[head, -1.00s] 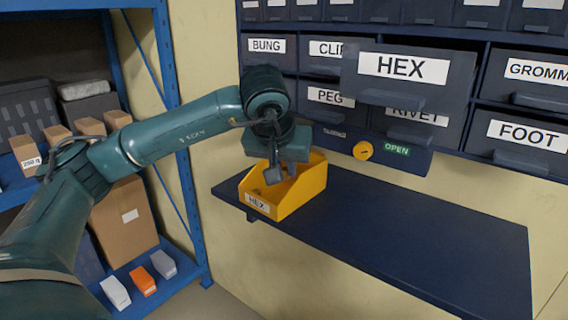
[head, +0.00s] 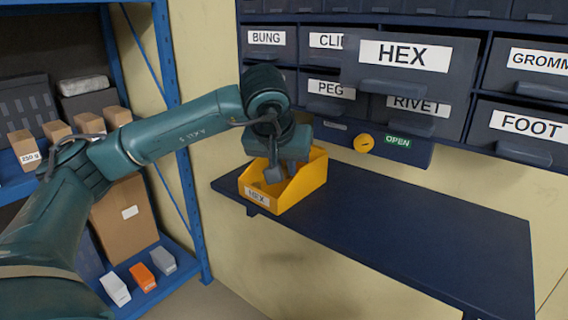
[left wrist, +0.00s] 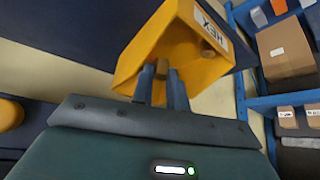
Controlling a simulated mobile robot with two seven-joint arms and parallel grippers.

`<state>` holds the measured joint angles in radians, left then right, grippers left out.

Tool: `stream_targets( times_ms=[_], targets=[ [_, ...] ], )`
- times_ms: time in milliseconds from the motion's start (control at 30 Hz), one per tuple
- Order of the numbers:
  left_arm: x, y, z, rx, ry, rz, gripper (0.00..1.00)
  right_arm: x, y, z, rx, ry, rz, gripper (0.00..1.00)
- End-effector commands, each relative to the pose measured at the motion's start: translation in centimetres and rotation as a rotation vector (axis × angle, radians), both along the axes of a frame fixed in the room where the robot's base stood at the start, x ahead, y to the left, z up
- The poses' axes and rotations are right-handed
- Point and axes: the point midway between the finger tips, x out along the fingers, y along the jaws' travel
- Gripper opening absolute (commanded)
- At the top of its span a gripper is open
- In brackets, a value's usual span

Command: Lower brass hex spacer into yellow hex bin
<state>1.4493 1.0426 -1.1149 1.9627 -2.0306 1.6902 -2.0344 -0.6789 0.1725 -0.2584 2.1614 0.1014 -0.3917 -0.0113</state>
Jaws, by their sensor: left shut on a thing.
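The yellow hex bin (head: 301,190), labelled HEX, stands on the left end of the dark blue shelf; it fills the upper middle of the left wrist view (left wrist: 146,50). My left gripper (head: 282,173) points down into the bin's open top. In the left wrist view its two fingers (left wrist: 162,86) are shut on the small brass hex spacer (left wrist: 161,68), which shows only partly between them. The head view hides the spacer behind fingers and bin wall. A small brownish piece (left wrist: 208,48) shows inside the bin. My right gripper is not in view.
The dark blue shelf (head: 400,235) is clear right of the bin. The HEX drawer (head: 405,60) sticks out above it, among other labelled drawers. A blue rack with boxes (head: 128,215) stands left.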

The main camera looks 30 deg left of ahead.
Motion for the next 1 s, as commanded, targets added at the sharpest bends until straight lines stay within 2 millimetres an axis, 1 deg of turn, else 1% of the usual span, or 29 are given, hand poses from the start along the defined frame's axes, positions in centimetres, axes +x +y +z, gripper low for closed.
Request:
stream_targets(
  times_ms=[33, 1000],
  targets=[
    [0.0, 0.0, -0.2, 0.0, 0.0, 0.0, 0.0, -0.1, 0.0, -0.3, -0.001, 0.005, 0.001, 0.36],
    [0.0, 0.0, -1.6, 0.0, 0.0, 0.0, 0.0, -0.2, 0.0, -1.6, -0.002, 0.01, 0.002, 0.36]
  ],
)
